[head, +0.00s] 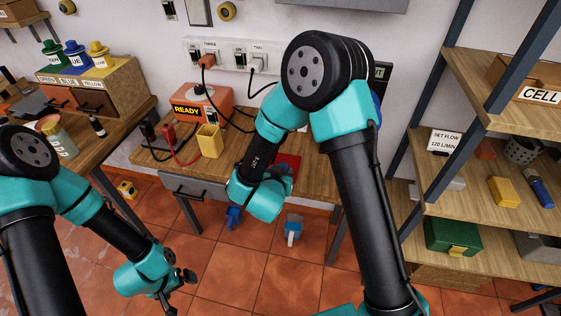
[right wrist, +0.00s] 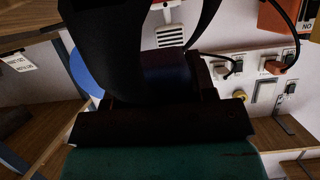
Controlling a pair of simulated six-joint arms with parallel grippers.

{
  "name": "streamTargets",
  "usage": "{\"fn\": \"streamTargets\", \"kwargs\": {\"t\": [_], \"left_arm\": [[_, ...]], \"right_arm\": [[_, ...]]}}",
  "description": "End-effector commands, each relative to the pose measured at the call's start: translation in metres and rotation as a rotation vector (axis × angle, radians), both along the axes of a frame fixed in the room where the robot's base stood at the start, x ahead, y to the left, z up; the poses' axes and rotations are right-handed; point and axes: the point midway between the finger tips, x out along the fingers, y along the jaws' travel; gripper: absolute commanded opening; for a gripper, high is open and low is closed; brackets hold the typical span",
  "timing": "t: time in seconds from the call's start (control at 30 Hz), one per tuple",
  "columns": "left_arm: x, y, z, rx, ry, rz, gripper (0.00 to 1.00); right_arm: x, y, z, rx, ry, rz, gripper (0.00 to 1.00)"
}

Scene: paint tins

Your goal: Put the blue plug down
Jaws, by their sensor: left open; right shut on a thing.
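My right gripper (right wrist: 163,98) is shut on a dark, blue-tinged thing (right wrist: 168,75) that I take for the blue plug; it is in deep shade and its outline is hard to make out. In the head view my right wrist hangs over the front of the middle table, and its own arm hides the jaws and most of what they hold. I cannot tell whether the plug touches the table. My left gripper (head: 178,289) is open and empty, low over the tiled floor at the left.
The middle table (head: 147,155) bears a red mat (head: 289,160), a yellow container (head: 209,140) and an orange READY box (head: 188,111) with cables. Small blue objects (head: 293,228) show below it. A labelled box (head: 110,75) stands at left; shelves (head: 490,190) stand at right.

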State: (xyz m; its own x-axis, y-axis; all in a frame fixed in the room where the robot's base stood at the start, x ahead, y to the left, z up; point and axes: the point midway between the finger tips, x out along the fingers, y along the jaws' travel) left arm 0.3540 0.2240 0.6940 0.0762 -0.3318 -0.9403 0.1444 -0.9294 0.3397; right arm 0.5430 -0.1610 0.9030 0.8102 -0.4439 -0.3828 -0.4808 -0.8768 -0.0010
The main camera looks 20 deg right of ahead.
Motion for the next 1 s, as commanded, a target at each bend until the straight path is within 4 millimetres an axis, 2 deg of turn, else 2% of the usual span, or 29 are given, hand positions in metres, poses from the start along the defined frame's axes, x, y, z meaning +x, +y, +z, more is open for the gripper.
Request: {"fn": "streamTargets", "kwargs": {"t": [0.2,0.4,0.5,0.83,0.93,1.0], "left_arm": [[0.0,0.0,0.0,0.0,0.0,0.0,1.0],[0.0,0.0,0.0,0.0,0.0,0.0,1.0],[0.0,0.0,0.0,0.0,0.0,0.0,1.0],[0.0,0.0,0.0,0.0,0.0,0.0,1.0],[0.0,0.0,0.0,0.0,0.0,0.0,1.0],[0.0,0.0,0.0,0.0,0.0,0.0,1.0]], "right_arm": [[0.044,-0.014,-0.004,0.0,-0.001,-0.003,0.22],[0.076,-0.023,-0.008,0.0,-0.001,-0.001,0.22],[0.083,-0.024,-0.008,-0.001,0.0,0.0,0.22],[0.084,-0.025,-0.008,0.0,0.0,0.001,0.22],[0.092,-0.028,-0.009,0.0,-0.001,-0.001,0.22],[0.092,-0.027,-0.019,-0.002,0.004,0.002,0.22]]}}
